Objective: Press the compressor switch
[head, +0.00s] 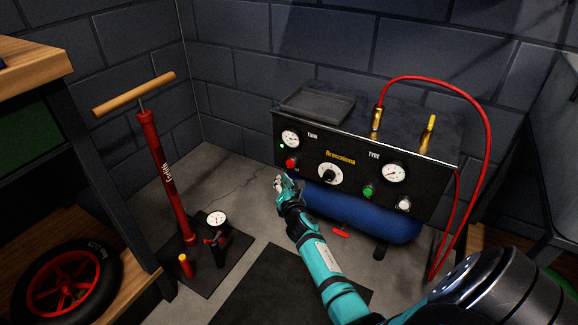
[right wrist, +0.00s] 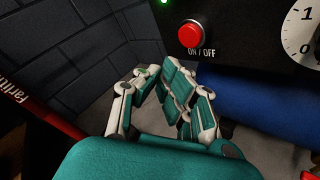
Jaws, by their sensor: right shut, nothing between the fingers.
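The compressor (head: 365,165) stands against the back wall with a black front panel and a blue tank (head: 360,215). Its switch is a red button (head: 291,162) at the panel's left end, below the TANK gauge. In the right wrist view the red button (right wrist: 191,34) has the label ON / OFF under it, and a small green light (right wrist: 164,2) glows above it. My right gripper (head: 284,182) is shut and empty, just below the button in the head view. In the right wrist view its fingers (right wrist: 170,85) are below the button and apart from it. My left gripper is out of view.
A red floor pump (head: 166,180) stands on a dark mat at the left, beside a bench with a wheel (head: 68,287). A red hose (head: 488,130) arches over the compressor's right side. A grey tray (head: 317,104) sits on top.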

